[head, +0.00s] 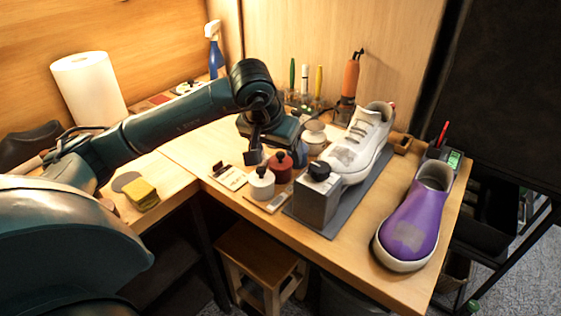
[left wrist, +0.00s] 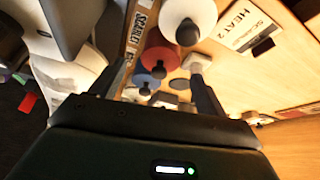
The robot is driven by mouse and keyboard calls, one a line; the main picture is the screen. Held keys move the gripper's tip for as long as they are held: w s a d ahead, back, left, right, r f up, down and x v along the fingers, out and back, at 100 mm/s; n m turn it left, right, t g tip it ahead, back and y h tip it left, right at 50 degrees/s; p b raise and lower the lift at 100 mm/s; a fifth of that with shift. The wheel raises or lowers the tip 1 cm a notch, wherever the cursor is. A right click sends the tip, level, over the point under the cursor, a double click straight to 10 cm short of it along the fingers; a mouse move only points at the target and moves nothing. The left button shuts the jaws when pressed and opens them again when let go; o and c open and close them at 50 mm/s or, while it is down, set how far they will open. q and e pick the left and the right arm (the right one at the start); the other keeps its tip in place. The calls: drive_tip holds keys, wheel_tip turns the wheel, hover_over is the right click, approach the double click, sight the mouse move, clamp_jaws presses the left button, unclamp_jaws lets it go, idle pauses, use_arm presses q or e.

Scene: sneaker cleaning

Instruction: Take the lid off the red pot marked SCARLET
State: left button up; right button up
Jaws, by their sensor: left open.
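The red pot (head: 279,172) stands on the table between a white pot (head: 262,187) and a blue pot (head: 300,155). Its red lid with a dark knob is on. In the left wrist view the red lid (left wrist: 155,57) shows from above, and a strip marked SCARLET (left wrist: 139,32) lies beside it. My left gripper (head: 270,152) is open and empty, just above and behind the red pot. In the left wrist view its fingers (left wrist: 160,72) flank the red and blue pots, apart from the red lid. My right gripper is not in view.
A grey block with a black knob (head: 318,186) and a white sneaker (head: 357,145) stand close on the right. A purple shoe (head: 412,220) is at the table's right end. A card (head: 229,176) lies left of the pots. Bottles and pens stand behind.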

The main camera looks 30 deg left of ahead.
sight(280, 158)
use_arm(q)
drive_tip(key=shift+x, duration=1.15)
drive_tip(key=c, duration=1)
